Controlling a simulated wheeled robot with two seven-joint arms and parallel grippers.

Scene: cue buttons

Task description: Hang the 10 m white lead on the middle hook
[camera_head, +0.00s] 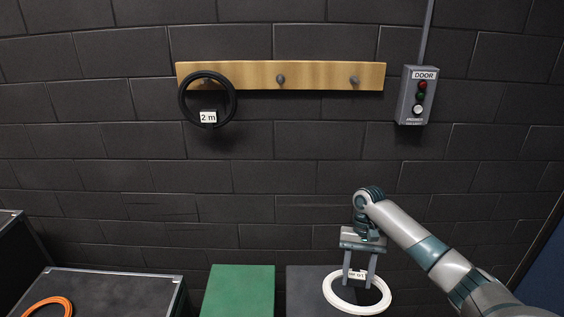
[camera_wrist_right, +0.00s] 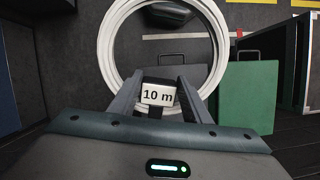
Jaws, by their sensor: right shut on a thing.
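The white lead (camera_head: 328,290) is a coiled ring with a tag reading 10 m, which is clear in the right wrist view (camera_wrist_right: 157,95). My right gripper (camera_head: 359,280) points down and is shut on the white lead at its tagged side. The wooden hook board (camera_head: 330,75) is on the wall, above and apart from the gripper. Its middle hook (camera_head: 280,79) is bare. The right hook (camera_head: 354,79) is also bare. A black lead (camera_head: 183,105) tagged 2 m hangs on the left hook. My left gripper is not in view.
A green case (camera_head: 238,290) stands left of the white lead, and a dark grey case (camera_head: 300,285) is behind it. A black flight case (camera_head: 110,290) at lower left bears an orange lead (camera_head: 50,301). A grey DOOR button box (camera_head: 414,97) is right of the board.

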